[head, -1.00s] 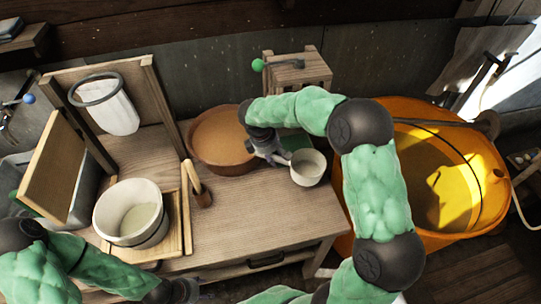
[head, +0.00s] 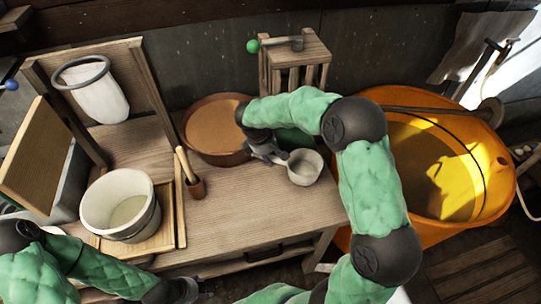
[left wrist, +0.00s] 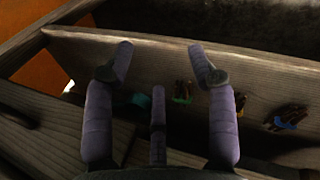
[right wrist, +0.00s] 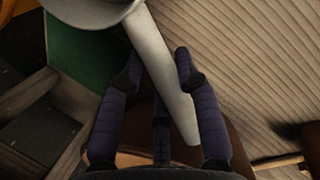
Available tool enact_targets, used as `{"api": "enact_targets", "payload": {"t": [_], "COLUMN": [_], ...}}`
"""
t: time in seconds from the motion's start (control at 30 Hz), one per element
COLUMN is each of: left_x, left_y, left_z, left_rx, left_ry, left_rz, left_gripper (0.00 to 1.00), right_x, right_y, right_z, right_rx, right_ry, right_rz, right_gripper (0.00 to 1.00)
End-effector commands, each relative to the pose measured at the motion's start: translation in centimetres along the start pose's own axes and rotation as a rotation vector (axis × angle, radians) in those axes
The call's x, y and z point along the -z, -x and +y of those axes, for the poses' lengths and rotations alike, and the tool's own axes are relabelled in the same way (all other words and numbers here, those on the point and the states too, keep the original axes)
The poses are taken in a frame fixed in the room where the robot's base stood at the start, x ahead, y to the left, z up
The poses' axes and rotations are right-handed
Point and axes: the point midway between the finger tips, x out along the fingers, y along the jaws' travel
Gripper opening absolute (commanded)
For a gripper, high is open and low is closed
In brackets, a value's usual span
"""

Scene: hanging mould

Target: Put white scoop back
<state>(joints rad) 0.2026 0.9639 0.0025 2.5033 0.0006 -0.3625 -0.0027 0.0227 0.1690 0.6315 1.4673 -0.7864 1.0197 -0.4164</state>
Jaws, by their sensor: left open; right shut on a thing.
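The white scoop (head: 304,167) is a round cup with a long flat handle. My right gripper (head: 271,155) is shut on its handle, beside the brown bowl and over the right part of the wooden table. In the right wrist view the pale handle (right wrist: 160,62) runs between the fingers (right wrist: 158,80), with the cup at the top edge. Whether the cup touches the table is unclear. My left gripper (left wrist: 160,62) is open and empty in the left wrist view, facing wooden boards.
A brown bowl (head: 196,150) of tan contents stands behind. A large orange tub (head: 505,185) stands right. The table's front middle (head: 240,225) is clear.

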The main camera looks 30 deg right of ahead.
Motion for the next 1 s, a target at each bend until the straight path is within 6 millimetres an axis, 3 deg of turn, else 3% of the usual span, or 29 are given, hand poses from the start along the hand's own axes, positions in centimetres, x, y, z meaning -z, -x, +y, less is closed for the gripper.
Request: {"api": "enact_targets", "payload": {"t": [0.97,1.0], "left_x": [0.0,0.0], "left_y": [-0.6,-0.6], "left_z": [-0.2,-0.2], "left_rx": [0.0,0.0], "left_ry": [0.0,0.0], "left_rz": [0.0,0.0], "left_gripper": [0.57,0.57], "right_x": [0.3,0.3], "right_y": [-1.2,-1.2], "right_z": [-0.2,-0.2], "right_rx": [0.0,0.0], "right_ry": [-0.001,-0.001], "right_rz": [0.0,0.0], "right_gripper": [0.0,0.39]}}
